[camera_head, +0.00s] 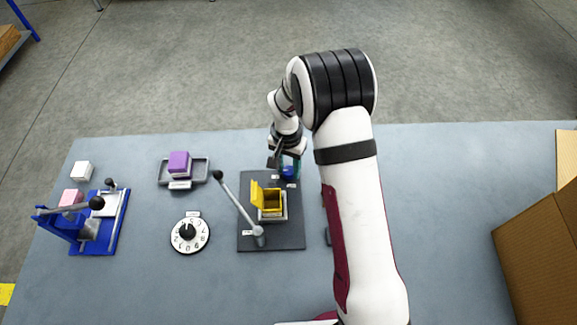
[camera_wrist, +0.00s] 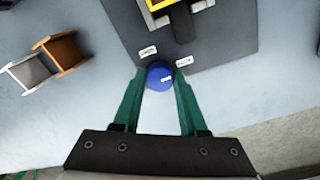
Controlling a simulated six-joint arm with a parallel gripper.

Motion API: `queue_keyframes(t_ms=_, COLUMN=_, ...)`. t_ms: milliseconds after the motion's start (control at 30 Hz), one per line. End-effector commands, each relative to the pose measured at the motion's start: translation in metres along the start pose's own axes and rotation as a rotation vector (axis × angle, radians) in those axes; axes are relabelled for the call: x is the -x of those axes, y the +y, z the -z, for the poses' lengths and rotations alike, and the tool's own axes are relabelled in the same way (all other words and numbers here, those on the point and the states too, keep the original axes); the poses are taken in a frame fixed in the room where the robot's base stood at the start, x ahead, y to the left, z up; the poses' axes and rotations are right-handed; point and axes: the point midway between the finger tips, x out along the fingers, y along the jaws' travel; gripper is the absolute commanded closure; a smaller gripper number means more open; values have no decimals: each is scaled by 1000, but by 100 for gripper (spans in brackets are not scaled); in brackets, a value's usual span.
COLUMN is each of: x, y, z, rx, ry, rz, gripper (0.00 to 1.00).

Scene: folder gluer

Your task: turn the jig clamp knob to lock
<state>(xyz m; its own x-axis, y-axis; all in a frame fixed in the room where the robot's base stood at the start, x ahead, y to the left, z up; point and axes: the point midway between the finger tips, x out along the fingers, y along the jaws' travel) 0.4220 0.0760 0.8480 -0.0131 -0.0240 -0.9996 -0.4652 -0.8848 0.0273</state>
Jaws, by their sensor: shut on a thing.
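The jig is a dark base plate (camera_head: 256,240) holding a small open yellow box (camera_head: 270,205); the plate also shows in the wrist view (camera_wrist: 225,30). Its blue clamp knob (camera_wrist: 158,73) is at the plate's edge, with a small white mark on its face. Two small white labels, a left one (camera_wrist: 148,51) and a right one (camera_wrist: 184,62), sit beside it; their print is too small to read surely. My gripper (camera_wrist: 160,77) is shut on the knob, one teal finger on each side. In the head view the knob (camera_head: 288,171) is partly covered by my gripper.
A grey lever (camera_head: 238,207) rises from the plate. A numbered dial (camera_head: 190,232), a tray (camera_head: 205,170) with a purple block (camera_head: 179,163) and a blue press (camera_head: 73,228) stand left. An orange-brown piece (camera_wrist: 62,50) and a grey-white piece (camera_wrist: 28,72) lie near. A cardboard box (camera_head: 540,250) is right.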

Motion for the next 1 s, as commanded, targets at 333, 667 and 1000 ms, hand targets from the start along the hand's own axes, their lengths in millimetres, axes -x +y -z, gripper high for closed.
queue_keyframes(t_ms=333, x=1, y=0, z=1, rx=-5, ry=1, rz=1, gripper=100)
queue_keyframes(t_ms=667, x=0, y=0, z=0, rx=-4, ry=1, rz=0, gripper=28)
queue_keyframes(t_ms=1000, x=24, y=-1, z=1, rx=-3, ry=4, rz=3, gripper=28)
